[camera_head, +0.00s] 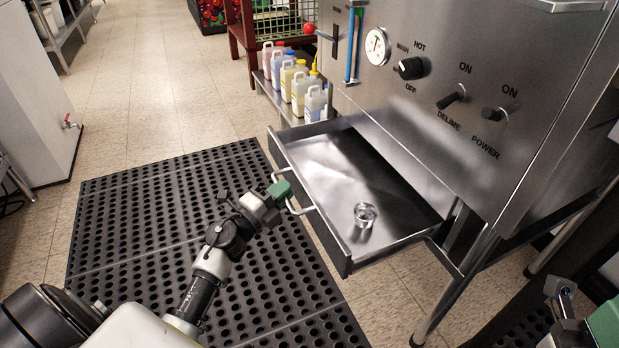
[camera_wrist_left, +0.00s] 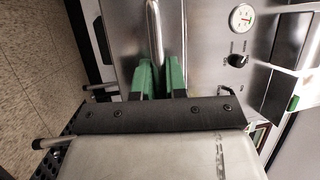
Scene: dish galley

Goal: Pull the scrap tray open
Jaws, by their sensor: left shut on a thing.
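The scrap tray (camera_head: 408,222) is a shallow metal drawer under the steel dish machine. In the head view it stands pulled out toward me, with its inside in sight. A small clear round glass-like item (camera_head: 365,214) sits in it near the front right. My left gripper (camera_head: 283,194) has green fingers and is shut on the tray's bar handle at the front panel. In the left wrist view the green fingers (camera_wrist_left: 160,80) close around the metal handle bar (camera_wrist_left: 154,35). Part of my right arm shows at the lower right of the head view; its fingertips are not clear.
The machine's panel (camera_head: 440,100) has knobs and a gauge above the tray. Several plastic jugs (camera_head: 300,85) stand on a low shelf behind it. A black perforated mat (camera_head: 150,210) covers the floor in front. A machine leg (camera_head: 450,300) stands right of the tray.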

